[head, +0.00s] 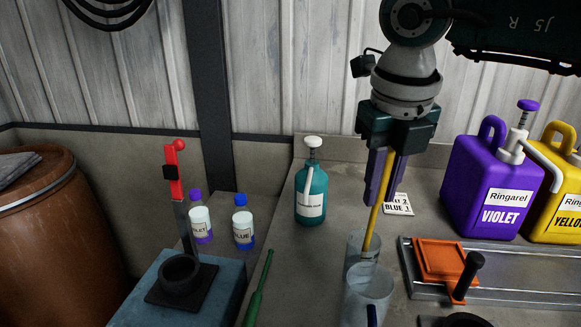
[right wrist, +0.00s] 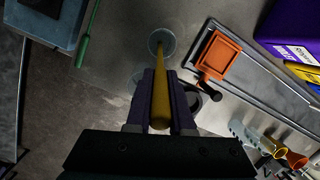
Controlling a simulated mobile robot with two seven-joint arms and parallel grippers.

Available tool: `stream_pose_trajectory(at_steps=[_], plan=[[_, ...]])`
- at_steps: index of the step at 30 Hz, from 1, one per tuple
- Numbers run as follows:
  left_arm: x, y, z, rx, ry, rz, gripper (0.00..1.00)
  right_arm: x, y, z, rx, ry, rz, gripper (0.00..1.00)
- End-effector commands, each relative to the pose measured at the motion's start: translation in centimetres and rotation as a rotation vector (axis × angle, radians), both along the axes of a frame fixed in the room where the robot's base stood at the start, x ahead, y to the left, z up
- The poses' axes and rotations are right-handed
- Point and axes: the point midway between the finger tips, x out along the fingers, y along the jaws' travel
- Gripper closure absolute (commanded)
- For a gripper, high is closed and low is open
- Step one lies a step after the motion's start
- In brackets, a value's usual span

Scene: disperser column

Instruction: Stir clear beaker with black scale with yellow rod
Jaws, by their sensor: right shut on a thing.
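My right gripper (head: 379,202) is shut on the yellow rod (head: 375,225), which points down, slightly tilted. The rod's lower end is at a clear beaker (head: 352,250), and appears to be inside it. A second clear beaker (head: 367,292) stands in front, overlapping it, with a dark blue rod-like thing (head: 372,316) at its lower edge. I cannot make out a black scale on either beaker. The right wrist view shows the yellow rod (right wrist: 161,95) between the purple fingers, running toward a round beaker (right wrist: 161,34). My left gripper is not in view.
An orange tray-like piece (head: 440,258) on a metal rail lies right of the beakers. Violet (head: 490,190) and yellow (head: 560,205) jugs stand at the back right. A teal pump bottle (head: 312,190) stands behind left. A green rod (head: 259,287) lies front left.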

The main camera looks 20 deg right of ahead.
Motion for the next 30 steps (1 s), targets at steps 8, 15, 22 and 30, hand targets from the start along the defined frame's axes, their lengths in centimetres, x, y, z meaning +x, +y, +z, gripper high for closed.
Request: stream_pose_trajectory(at_steps=[8, 15, 22, 30], plan=[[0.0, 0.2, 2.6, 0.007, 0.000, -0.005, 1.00, -0.4, 0.2, 2.9, 0.000, 0.000, 0.000, 1.00], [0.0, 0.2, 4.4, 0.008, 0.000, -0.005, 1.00, -0.8, 0.4, 4.9, 0.000, 0.000, 0.000, 1.00], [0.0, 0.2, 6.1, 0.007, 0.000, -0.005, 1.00, -1.1, 0.7, 6.9, 0.000, 0.000, 0.000, 1.00], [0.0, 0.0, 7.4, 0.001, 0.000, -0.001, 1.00, -1.4, 0.8, 8.6, 0.000, 0.000, 0.000, 1.00]])
